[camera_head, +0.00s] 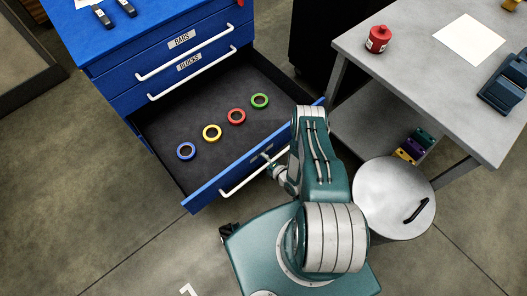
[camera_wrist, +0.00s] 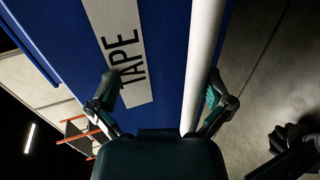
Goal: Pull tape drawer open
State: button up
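The tape drawer (camera_head: 215,120) is the lowest drawer of the blue cabinet and stands pulled far out. Four-colour tape rolls lie in it in a slanted row: blue (camera_head: 186,151), yellow (camera_head: 212,133), red (camera_head: 236,116) and green (camera_head: 260,101). The drawer's white bar handle (camera_head: 240,183) runs along its front, and in the wrist view (camera_wrist: 203,60) it lies beside the TAPE label (camera_wrist: 125,50). My gripper (camera_wrist: 162,92) is at the drawer front with its fingers spread apart. The handle passes between them, close to the right finger; I cannot tell if they touch.
The BARS and BLOCKS drawers (camera_head: 185,50) above are shut. A grey table (camera_head: 430,75) stands at the right with a red can (camera_head: 378,38) on it. A round metal lidded bin (camera_head: 393,190) stands beside my arm. Floor at the lower left is clear.

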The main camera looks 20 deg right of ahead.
aim_at(260, 149)
jog(key=shift+t+y, duration=0.3)
jog(key=shift+t, duration=0.5)
jog(key=r, duration=0.4)
jog(key=w+r, duration=0.1)
jog(key=r, duration=0.2)
jog(key=shift+w+a, duration=0.1)
jog(key=shift+a, duration=0.1)
jog(key=shift+c, duration=0.3)
jog(key=shift+a+r, duration=0.15)
jog(key=shift+r, duration=0.05)
jog(key=shift+s+a, duration=0.1)
jog(key=shift+s, duration=0.1)
jog(key=shift+d+f, duration=0.15)
jog(key=shift+d, duration=0.2)
